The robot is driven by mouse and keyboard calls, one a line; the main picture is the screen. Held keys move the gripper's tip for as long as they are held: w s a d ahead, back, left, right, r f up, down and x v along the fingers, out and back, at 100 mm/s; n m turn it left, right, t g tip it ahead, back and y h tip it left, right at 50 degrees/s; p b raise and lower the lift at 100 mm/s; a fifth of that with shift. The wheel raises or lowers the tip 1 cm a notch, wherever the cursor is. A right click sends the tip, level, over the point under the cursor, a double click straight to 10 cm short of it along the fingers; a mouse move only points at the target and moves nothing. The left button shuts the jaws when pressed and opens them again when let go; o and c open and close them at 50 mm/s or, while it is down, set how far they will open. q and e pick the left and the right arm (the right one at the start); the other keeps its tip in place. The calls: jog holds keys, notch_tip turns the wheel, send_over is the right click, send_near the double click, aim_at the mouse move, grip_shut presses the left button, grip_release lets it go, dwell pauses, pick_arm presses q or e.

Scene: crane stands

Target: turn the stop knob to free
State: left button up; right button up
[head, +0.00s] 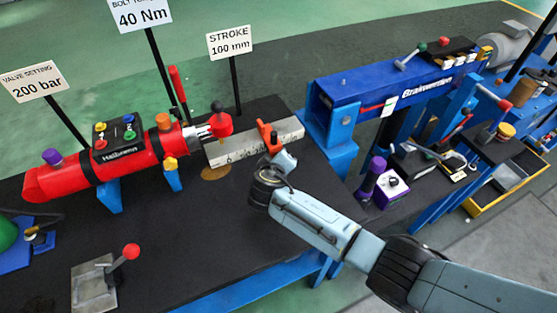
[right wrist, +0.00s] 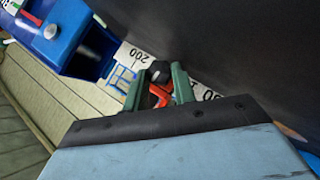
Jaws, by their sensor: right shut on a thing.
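The orange stop (head: 264,132) sits on the white scale (head: 291,128) on the black bench top. Its small dark knob (head: 275,137) faces my right gripper (head: 277,150), which hides part of it. In the right wrist view, the black knob (right wrist: 160,71) lies between the two green fingers of my right gripper (right wrist: 158,82). The orange stop (right wrist: 160,96) shows between them too, and the fingers are shut on the knob. Any free or locked marking on the knob is too small to read. My left gripper is not in view.
A red cylinder (head: 60,182) with a red-knobbed rod end stands left of the scale. A blue beam (head: 345,88) on supports is at the right. A red-knobbed lever (head: 130,252) stands at the front left. The bench between is mostly clear.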

jog(key=shift+f, duration=0.1)
jog(key=o, duration=1)
jog(key=shift+s, duration=0.1)
